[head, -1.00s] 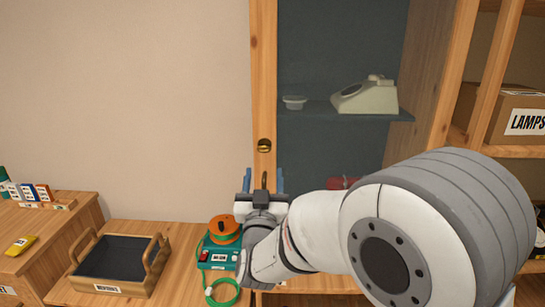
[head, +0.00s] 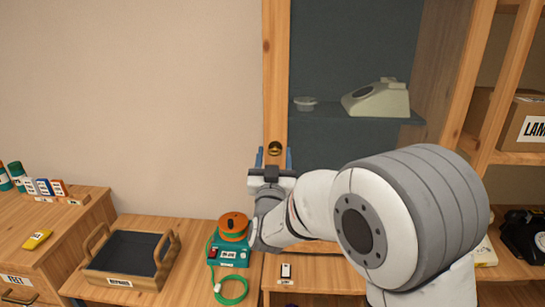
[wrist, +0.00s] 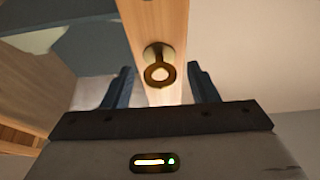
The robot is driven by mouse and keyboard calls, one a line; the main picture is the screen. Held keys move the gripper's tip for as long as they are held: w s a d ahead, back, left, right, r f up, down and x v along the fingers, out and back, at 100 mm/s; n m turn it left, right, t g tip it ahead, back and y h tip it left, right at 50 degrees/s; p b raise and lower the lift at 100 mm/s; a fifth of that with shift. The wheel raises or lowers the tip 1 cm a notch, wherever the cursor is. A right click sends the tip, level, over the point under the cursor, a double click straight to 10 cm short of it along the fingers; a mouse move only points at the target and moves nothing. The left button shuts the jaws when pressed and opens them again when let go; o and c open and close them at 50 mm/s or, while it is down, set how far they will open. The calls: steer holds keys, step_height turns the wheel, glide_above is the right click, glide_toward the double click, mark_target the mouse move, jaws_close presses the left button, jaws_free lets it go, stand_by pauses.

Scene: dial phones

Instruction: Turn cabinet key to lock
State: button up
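The brass key (head: 275,148) sits on the light wooden upright (head: 275,60) of the tall cabinet. In the wrist view the key (wrist: 159,70) shows as a round brass boss with a ring-shaped bow standing out from the wood. My gripper (head: 274,158) is just below the key in the head view, fingers pointing up. In the wrist view its two blue fingers (wrist: 161,85) are wide apart, one on each side of the upright, with the key between and a little beyond them. It is open and holds nothing. I cannot tell whether the fingertips touch the wood.
Inside the cabinet a pale dial phone (head: 377,98) and a small dish (head: 304,103) stand on a shelf. A tray (head: 127,262) and a teal device with an orange reel (head: 233,238) sit on the lower bench. A lamps box (head: 525,125) is at right.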

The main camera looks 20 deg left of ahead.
steer(key=c, duration=0.9)
steer(key=shift+f+n+b, duration=0.15)
steer(key=shift+n+b, duration=0.25)
steer(key=shift+b, duration=0.05)
steer(key=n+y+b, duration=0.2)
steer(key=n+b, duration=0.1)
steer(key=shift+d+f+n+g+b, duration=0.1)
steer(key=shift+d+n+g+b, duration=0.05)
steer(key=shift+n+g+b, duration=0.2)
steer(key=n+g+y+b, duration=0.1)
steer(key=n+b, duration=0.1)
steer(key=n, duration=0.2)
steer(key=n+g+y+b, duration=0.1)
steer(key=n+y+b, duration=0.1)
steer(key=n, duration=0.1)
steer(key=shift+d+n+g+b, duration=0.1)
steer(key=shift+n+g+b, duration=0.15)
steer(key=shift+n+b, duration=0.15)
steer(key=n+b, duration=0.1)
steer(key=n+g+b, duration=0.1)
steer(key=n, duration=0.1)
steer(key=n+g+y+b, duration=0.1)
steer(key=n, duration=0.1)
steer(key=shift+w+r, duration=0.1)
steer(key=shift+r, duration=0.2)
steer(key=n+g+b, duration=0.2)
steer(key=n, duration=0.3)
steer(key=shift+r, duration=0.2)
steer(key=shift+n, duration=0.25)
